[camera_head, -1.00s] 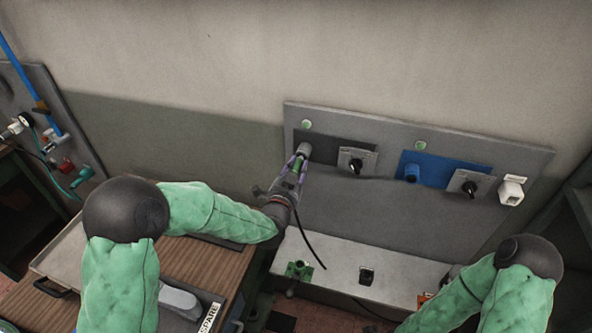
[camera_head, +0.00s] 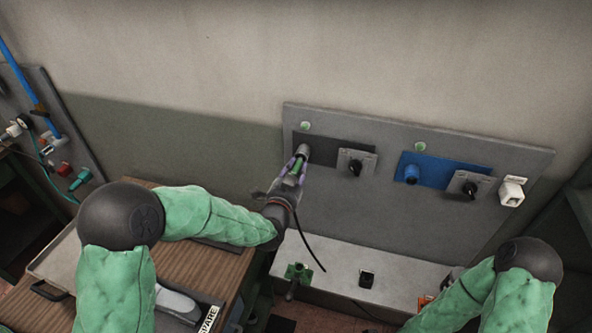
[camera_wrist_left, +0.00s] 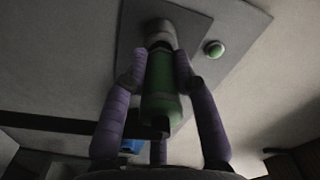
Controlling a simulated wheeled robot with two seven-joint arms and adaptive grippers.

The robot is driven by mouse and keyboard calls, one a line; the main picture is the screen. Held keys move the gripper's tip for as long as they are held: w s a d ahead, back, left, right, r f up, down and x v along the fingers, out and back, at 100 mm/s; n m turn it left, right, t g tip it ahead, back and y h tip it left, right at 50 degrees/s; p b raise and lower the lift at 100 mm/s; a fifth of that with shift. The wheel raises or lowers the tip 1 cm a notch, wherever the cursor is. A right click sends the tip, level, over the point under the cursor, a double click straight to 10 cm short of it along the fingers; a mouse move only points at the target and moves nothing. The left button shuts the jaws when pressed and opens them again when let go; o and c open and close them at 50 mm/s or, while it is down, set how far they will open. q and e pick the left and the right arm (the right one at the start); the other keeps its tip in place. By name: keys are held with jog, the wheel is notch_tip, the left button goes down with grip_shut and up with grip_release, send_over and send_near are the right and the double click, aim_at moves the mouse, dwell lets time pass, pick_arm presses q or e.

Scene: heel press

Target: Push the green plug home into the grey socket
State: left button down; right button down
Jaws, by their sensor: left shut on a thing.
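The green plug (camera_head: 296,167) is between the purple fingers of my left gripper (camera_head: 294,164), which is shut on it. The plug also shows in the left wrist view (camera_wrist_left: 160,88), with a finger on each side. Its front end meets the grey socket (camera_head: 303,150) on the dark plate at the panel's left; the socket shows in the wrist view (camera_wrist_left: 161,33) too. How deep the plug sits cannot be told. A black cable hangs from behind the plug.
The grey wall panel (camera_head: 400,220) also carries a blue socket (camera_head: 411,174), two black rotary switches and a white box (camera_head: 511,192). A pale ledge (camera_head: 335,265) below holds a green part (camera_head: 298,273) and a black one. A wooden table (camera_head: 215,268) stands at left.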

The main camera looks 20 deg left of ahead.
pick_arm(q)
jog(key=shift+b, duration=0.7)
dwell(0.8)
jog(key=shift+w+b, duration=0.3)
jog(key=shift+w, duration=0.45)
dwell(0.3)
jog(key=c, duration=0.9)
grip_release()
jog(key=s, duration=1.2)
jog(key=shift+a, duration=0.2)
